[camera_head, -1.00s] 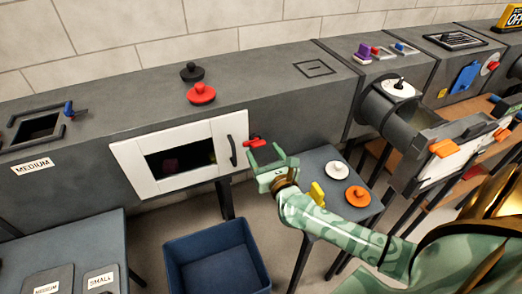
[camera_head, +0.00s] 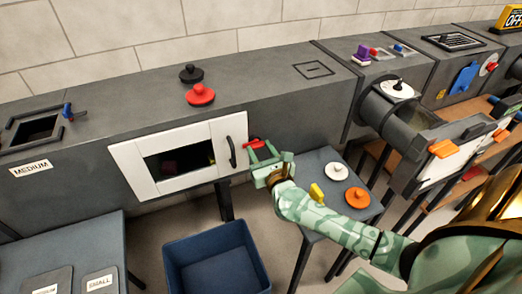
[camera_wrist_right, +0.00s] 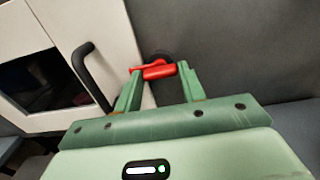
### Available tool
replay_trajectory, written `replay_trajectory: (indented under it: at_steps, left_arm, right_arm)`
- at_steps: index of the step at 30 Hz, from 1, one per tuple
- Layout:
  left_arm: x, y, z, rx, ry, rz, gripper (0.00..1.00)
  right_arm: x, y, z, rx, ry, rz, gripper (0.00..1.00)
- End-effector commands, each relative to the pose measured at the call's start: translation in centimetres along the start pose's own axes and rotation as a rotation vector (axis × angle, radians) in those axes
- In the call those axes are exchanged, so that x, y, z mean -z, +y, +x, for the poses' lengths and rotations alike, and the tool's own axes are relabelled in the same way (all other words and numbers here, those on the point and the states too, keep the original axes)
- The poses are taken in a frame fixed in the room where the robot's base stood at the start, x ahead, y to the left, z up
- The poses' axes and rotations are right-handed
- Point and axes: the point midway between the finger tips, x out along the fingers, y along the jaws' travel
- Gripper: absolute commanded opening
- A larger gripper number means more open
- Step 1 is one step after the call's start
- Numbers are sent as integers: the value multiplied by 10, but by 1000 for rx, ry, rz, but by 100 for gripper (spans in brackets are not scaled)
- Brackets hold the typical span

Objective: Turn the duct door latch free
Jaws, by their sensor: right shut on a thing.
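The white duct door (camera_head: 134,167) is closed on the front of the grey duct, with a dark window and a black handle (camera_head: 231,151) on its right side. The red latch (camera_head: 254,144) sits just right of the door's edge. My right gripper (camera_head: 263,156) is at the latch, and in the right wrist view its two green fingers (camera_wrist_right: 158,80) are shut on the red latch (camera_wrist_right: 157,71). The latch lies roughly level there, in front of a dark round mount partly hidden behind it. My left gripper is not in view.
A blue bin (camera_head: 215,262) stands on the floor below the door. A small grey table (camera_head: 325,161) right of the door carries white, orange and yellow pieces. Red (camera_head: 200,95) and black (camera_head: 191,73) knobbed discs lie on the duct top.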

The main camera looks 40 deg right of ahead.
Motion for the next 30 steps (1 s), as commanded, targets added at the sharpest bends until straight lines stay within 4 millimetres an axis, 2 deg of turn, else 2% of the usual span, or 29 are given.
replay_trajectory:
  at_steps: [8,30]
  left_arm:
    - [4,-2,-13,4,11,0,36]
    - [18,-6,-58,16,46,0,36]
  right_arm:
    - [-3,0,0,0,0,-148,17]
    - [-3,1,0,-1,2,-840,17]
